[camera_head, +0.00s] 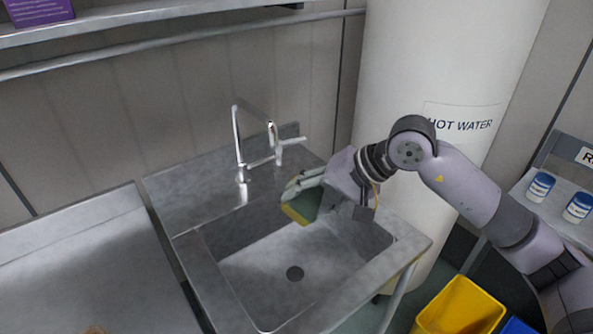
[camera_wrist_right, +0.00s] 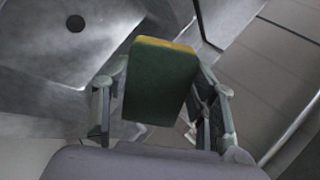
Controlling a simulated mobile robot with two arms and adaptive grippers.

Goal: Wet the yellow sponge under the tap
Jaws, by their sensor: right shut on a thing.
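The yellow sponge (camera_head: 298,213) with a green side is held in my right gripper (camera_head: 303,195) over the sink basin (camera_head: 250,274) in the head view. In the right wrist view the sponge (camera_wrist_right: 160,80) sits between the two fingers of the right gripper (camera_wrist_right: 160,105), green face toward the camera and yellow edge at the top. The metal tap (camera_head: 240,150) stands at the back of the sink. Its spout end is left of and above the gripper, apart from the sponge. No water stream is visible.
A white hot water cylinder (camera_head: 400,75) stands behind my right arm. A steel counter (camera_head: 95,275) lies left of the sink. A shelf (camera_head: 150,14) runs along the wall above. A yellow bin (camera_head: 460,308) and two small white-and-blue tubs (camera_head: 541,187) are at the right.

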